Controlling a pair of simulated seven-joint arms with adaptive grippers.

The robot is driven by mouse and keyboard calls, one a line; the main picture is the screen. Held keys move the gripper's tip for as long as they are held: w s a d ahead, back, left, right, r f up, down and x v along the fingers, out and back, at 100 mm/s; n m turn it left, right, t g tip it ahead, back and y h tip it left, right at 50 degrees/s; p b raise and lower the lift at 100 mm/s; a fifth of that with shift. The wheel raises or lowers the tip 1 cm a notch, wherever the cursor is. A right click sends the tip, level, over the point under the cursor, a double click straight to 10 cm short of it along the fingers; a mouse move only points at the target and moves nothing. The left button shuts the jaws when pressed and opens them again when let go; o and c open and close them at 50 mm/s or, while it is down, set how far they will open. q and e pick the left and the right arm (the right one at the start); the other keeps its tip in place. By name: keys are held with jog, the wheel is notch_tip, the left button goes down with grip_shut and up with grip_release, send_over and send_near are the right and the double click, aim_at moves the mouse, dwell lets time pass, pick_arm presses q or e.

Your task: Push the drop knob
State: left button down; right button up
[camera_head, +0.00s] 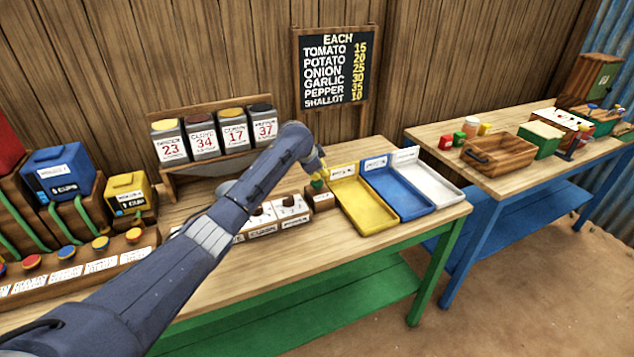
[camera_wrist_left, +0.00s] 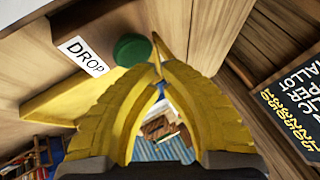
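The drop knob (camera_head: 317,185) is a small green round knob on a wooden block (camera_head: 323,201) at the left of the yellow tray. In the left wrist view the green knob (camera_wrist_left: 131,50) sits beside a white label (camera_wrist_left: 85,57) reading DROP. My left gripper (camera_head: 319,172) is just above the knob in the head view, pointing down. In the left wrist view its yellow fingers (camera_wrist_left: 159,78) meet at the tips with nothing between them, close beside the knob. I cannot tell whether they touch it. My right gripper is in neither view.
Yellow (camera_head: 362,204), blue (camera_head: 397,191) and white (camera_head: 428,180) trays stand right of the block. Labelled canisters (camera_head: 204,137) stand behind my left arm. Other knobs (camera_head: 288,201) lie near the forearm. A price board (camera_head: 336,66) hangs behind.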

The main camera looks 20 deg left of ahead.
pick_arm(q)
jog(key=shift+r, duration=0.25)
jog(key=shift+r, duration=0.1)
jog(key=shift+r, duration=2.4)
